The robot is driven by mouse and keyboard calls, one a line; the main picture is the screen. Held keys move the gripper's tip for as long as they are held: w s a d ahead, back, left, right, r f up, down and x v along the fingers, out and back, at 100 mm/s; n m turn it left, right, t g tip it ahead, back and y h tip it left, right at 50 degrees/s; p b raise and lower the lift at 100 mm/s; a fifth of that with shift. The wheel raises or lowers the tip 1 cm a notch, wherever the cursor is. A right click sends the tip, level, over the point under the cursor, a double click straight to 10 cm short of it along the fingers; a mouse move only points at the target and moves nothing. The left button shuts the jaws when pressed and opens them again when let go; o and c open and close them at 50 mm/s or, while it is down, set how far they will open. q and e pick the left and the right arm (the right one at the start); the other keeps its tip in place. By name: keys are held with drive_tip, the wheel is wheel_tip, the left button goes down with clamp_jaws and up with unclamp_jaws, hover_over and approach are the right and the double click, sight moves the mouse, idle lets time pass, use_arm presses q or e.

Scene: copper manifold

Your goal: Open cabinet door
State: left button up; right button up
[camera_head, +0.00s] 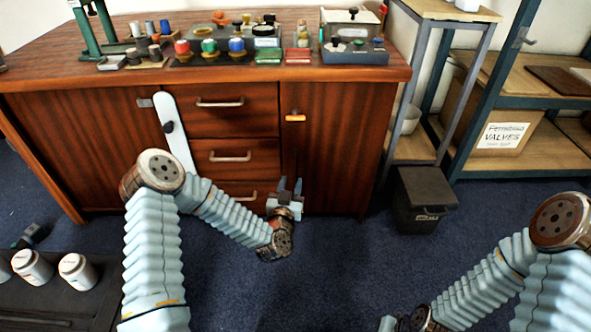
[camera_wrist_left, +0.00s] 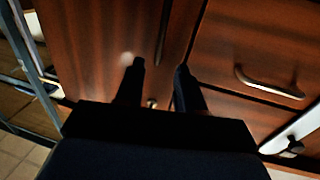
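The wooden cabinet (camera_head: 120,95) has a door on its right (camera_head: 335,160), with a small orange handle (camera_head: 295,117) near the door's upper left edge. My left gripper (camera_head: 290,185) is in front of the cabinet, low, near the boundary between this door and the drawers, below the handle. Its two fingers are apart with nothing between them. In the left wrist view the open fingers (camera_wrist_left: 160,70) point at dark wood, and a small brass-coloured spot (camera_wrist_left: 152,103) shows between them. The door looks shut. My right arm is at the lower right; its gripper is not clearly shown.
Three drawers with metal handles (camera_head: 220,103) are left of the door, beside a white strip (camera_head: 173,130). A black bin (camera_head: 423,198) stands right of the cabinet. Shelves (camera_head: 525,100) are farther right.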

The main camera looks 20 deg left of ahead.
sight(297, 165)
use_arm(q)
drive_tip(key=w, duration=0.7)
drive_tip(key=shift+w+a, duration=0.25)
drive_tip(key=shift+a, duration=0.1)
clamp_jaws()
